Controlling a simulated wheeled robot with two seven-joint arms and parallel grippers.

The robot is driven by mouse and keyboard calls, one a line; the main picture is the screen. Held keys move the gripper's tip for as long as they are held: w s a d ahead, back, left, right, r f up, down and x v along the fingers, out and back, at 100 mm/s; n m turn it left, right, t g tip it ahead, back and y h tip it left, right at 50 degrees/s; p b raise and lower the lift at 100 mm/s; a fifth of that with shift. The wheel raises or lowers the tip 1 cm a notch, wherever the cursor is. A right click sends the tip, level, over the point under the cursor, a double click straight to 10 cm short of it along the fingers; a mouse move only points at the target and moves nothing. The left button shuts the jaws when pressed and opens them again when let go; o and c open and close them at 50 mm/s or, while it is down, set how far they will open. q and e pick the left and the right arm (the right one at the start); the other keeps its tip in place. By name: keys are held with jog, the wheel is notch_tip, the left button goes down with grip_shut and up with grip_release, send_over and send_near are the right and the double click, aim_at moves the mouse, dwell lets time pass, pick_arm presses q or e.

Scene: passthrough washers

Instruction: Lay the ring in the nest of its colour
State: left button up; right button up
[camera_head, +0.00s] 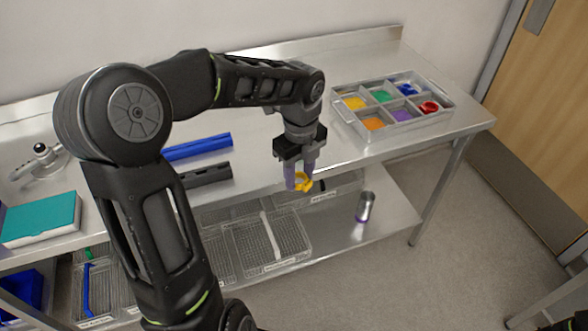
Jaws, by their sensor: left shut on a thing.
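My left gripper (299,182) hangs fingers down and is shut on a yellow ring (302,184), which shows at its fingertips. The ring is in front of the table's front edge, with the lower shelf behind it in the picture. The grey tray (390,129) with coloured nests stands at the right of the table top. Its back row shows a yellow nest (354,103), a green nest (381,97) and a blue nest (405,90). Its front row shows an orange nest (373,124), a purple nest (401,115) and a red nest (429,108).
A blue bar (198,146) and a dark bar (206,175) lie on the steel table (462,119), left of my gripper. A teal box (42,219) lies at the left. Wire baskets (268,243) and a metal cup (364,207) stand on the lower shelf.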

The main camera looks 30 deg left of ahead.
pick_arm(q)
jog(key=w+d+f+n, duration=0.1)
jog(key=d+f+n, duration=0.5)
jog(key=f+n, duration=0.2)
jog(key=w+d+f+n, duration=0.2)
jog(key=d+f+n, duration=0.4)
jog(key=f+n, duration=0.3)
jog(key=n, duration=0.4)
jog(key=shift+f, duration=0.25)
jog(key=shift+w, duration=0.1)
